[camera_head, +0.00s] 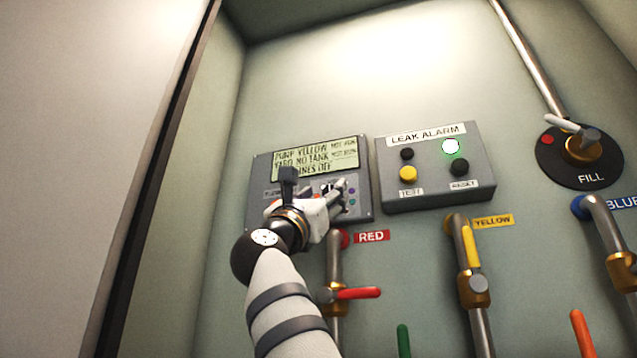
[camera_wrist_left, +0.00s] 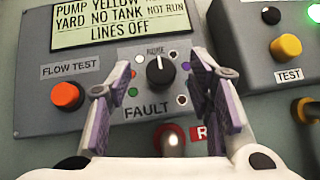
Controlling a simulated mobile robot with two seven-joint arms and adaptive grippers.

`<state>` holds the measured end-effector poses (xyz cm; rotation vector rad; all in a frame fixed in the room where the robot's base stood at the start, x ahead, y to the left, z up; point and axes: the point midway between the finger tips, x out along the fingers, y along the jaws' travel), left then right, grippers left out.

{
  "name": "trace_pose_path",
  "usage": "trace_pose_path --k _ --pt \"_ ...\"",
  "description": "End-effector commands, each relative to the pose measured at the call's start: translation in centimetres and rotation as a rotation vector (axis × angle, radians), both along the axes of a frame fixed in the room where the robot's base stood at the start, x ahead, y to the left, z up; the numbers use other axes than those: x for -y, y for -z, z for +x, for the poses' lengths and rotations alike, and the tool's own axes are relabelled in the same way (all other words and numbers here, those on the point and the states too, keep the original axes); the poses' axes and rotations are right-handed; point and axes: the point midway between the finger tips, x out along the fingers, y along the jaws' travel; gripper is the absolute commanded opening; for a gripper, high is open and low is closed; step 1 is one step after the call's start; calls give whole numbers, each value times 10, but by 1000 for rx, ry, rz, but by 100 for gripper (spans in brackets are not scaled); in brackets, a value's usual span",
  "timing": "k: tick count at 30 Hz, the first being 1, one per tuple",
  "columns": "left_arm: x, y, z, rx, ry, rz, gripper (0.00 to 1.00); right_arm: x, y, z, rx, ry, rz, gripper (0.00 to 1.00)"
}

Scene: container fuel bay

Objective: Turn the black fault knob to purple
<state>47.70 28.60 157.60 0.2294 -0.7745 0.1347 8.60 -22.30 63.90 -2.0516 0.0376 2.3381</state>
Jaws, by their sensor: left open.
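The black fault knob (camera_wrist_left: 160,73) sits on the grey panel above the FAULT label in the left wrist view. Its white pointer mark points nearly straight up, toward a small label that is hard to read. Small coloured dots ring the knob; a purple dot (camera_wrist_left: 186,67) is at its right, and red and green ones are at its left. My left gripper (camera_wrist_left: 156,78) is open, with one finger on each side of the knob and a visible gap to it. In the head view my left gripper (camera_head: 334,196) is in front of the panel and hides the knob. My right gripper is not in view.
The panel (camera_head: 262,168) has a text display (camera_head: 315,157) and an orange FLOW TEST button (camera_wrist_left: 66,95). A LEAK ALARM box (camera_head: 440,192) with a lit green lamp is at the right. Pipes with a red lever (camera_head: 358,293) stand below.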

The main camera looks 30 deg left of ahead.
Motion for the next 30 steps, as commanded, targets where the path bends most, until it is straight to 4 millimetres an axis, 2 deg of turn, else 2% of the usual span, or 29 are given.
trace_pose_path --k 5,13,14,20,30 --pt "-1 -7 15 -6 0 1 47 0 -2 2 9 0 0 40" --pt "-1 -7 19 -9 -1 -1 47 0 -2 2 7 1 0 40" --pt "-1 -7 19 -9 -1 -1 45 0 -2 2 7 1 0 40" --pt "-1 -7 19 -9 0 -2 0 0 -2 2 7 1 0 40" --pt "-2 -6 20 -20 0 38 0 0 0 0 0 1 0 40"
